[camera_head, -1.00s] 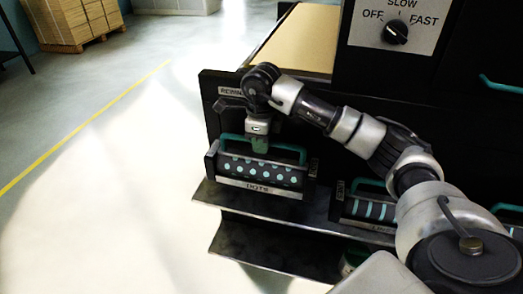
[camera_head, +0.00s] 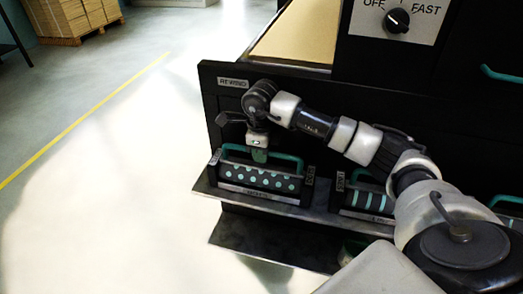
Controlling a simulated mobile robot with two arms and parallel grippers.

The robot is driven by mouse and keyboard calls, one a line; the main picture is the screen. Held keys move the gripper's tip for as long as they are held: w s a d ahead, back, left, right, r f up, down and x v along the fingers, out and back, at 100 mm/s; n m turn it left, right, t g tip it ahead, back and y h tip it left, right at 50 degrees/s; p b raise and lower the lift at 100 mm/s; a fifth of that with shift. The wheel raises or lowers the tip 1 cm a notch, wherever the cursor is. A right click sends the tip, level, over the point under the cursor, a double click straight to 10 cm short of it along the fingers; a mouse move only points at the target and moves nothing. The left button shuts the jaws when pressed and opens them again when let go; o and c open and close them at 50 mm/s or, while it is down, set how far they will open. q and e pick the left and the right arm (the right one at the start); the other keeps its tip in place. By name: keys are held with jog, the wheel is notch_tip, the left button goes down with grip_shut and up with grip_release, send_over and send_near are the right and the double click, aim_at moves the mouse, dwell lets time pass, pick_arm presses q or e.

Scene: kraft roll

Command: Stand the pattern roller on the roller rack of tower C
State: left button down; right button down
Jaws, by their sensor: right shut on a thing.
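The pattern roller (camera_head: 262,182) is a dark cylinder with light teal dots in a black frame with a teal handle. It is upright on or just above the dark roller rack shelf (camera_head: 300,213), at the shelf's left end; I cannot tell if its base touches. My right gripper (camera_head: 259,155) is above it, shut on the teal handle. The fingertips hide a short part of the handle. The plate on the roller's lower front is hard to read. My left gripper is not in view.
A striped roller (camera_head: 367,200) stands on the same shelf to the right, partly behind my arm. A dark lower ledge (camera_head: 270,243) juts out below. The black machine face with a REWIND sign (camera_head: 232,82) rises behind. Open floor (camera_head: 100,190) lies to the left.

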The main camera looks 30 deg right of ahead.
jog(key=c, duration=1.2)
grip_release()
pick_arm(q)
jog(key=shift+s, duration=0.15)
pick_arm(e)
jog(key=shift+o, duration=0.5)
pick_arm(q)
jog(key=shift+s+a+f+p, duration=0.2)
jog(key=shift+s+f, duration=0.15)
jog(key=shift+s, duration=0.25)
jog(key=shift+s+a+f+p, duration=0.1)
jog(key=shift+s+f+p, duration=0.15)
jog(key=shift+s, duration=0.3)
pick_arm(e)
notch_tip(320, 180, up, 12)
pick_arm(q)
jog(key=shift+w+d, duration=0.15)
pick_arm(e)
jog(key=shift+r, duration=0.1)
